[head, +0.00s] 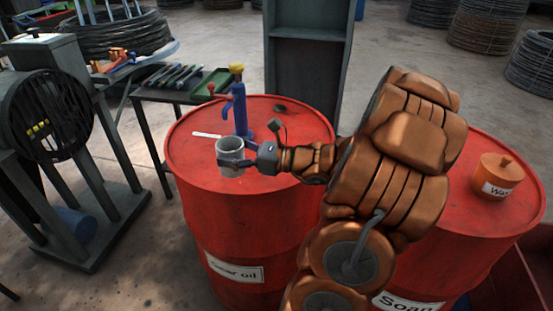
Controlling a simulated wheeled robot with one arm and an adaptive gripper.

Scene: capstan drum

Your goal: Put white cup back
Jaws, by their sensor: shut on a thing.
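The white cup (230,151) looks pale grey and is upright over the left red drum (190,150). My gripper (238,163) is shut on the cup from its right side. The cup's base shows against the drum top; I cannot tell whether it touches. A blue hand pump (240,108) with a yellow top and a red-knobbed lever stands on the drum just behind the cup. A small white strip (207,135) lies on the drum top to the left of the pump.
A right red drum (480,215) carries an orange lidded pot (497,178). A table with tools and a green tray (212,85) stands behind left. A caged grey machine (50,100) is at far left. A tall grey cabinet (308,70) stands behind the left drum.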

